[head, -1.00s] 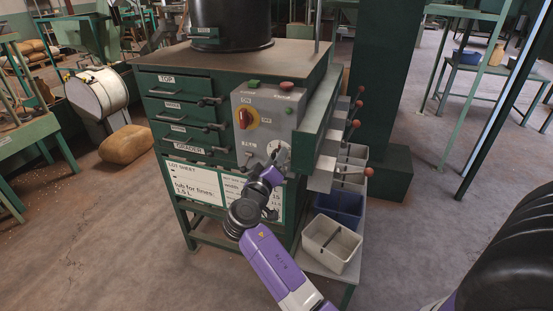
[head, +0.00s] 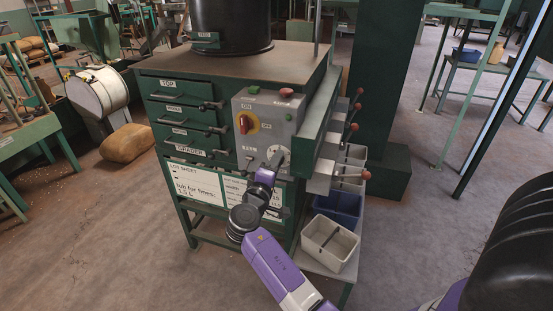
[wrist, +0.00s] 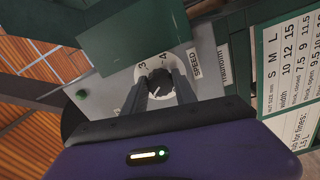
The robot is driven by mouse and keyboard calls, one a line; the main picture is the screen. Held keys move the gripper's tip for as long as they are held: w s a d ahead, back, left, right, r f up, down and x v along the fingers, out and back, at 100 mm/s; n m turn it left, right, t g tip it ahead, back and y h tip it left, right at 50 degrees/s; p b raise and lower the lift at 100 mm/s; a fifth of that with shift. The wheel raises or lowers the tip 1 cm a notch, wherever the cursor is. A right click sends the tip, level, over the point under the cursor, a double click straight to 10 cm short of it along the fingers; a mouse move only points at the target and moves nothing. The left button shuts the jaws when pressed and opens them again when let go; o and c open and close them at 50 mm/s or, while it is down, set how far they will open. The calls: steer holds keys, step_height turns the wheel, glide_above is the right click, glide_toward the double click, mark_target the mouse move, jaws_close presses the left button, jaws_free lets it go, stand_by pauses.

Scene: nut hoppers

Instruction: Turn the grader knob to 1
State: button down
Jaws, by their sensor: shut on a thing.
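The grader knob (wrist: 159,79) is a small dark knob on a white numbered dial (wrist: 146,72), beside a label reading SPEED in the wrist view. The figures 3 and 4 show on the dial; the rest is partly hidden by my fingers, and I cannot tell which figure the knob points to. My gripper (wrist: 160,91) is shut on the knob, one dark finger on each side. In the head view my gripper (head: 271,167) is at the lower part of the grey control panel (head: 262,108), and the white dial (head: 277,155) shows just above it.
The panel also has a red-and-yellow switch (head: 245,123), a green button (head: 253,91) and a red button (head: 287,92). Levers with red balls (head: 352,127) stick out to the right. Grey and blue tubs (head: 330,241) stand below them.

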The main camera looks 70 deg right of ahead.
steer(key=n+p, duration=0.2)
steer(key=n, duration=0.2)
steer(key=shift+a+n+p, duration=0.1)
steer(key=shift+n+p, duration=0.2)
stand_by(0.3)
steer(key=c, duration=1.3)
jaws_free()
steer(key=shift+s+a+b, duration=0.15)
steer(key=shift+a+b, duration=0.15)
steer(key=shift+a, duration=1.65)
steer(key=shift+s+a+b, duration=0.1)
steer(key=shift+a+b, duration=0.2)
steer(key=shift+a, duration=1.65)
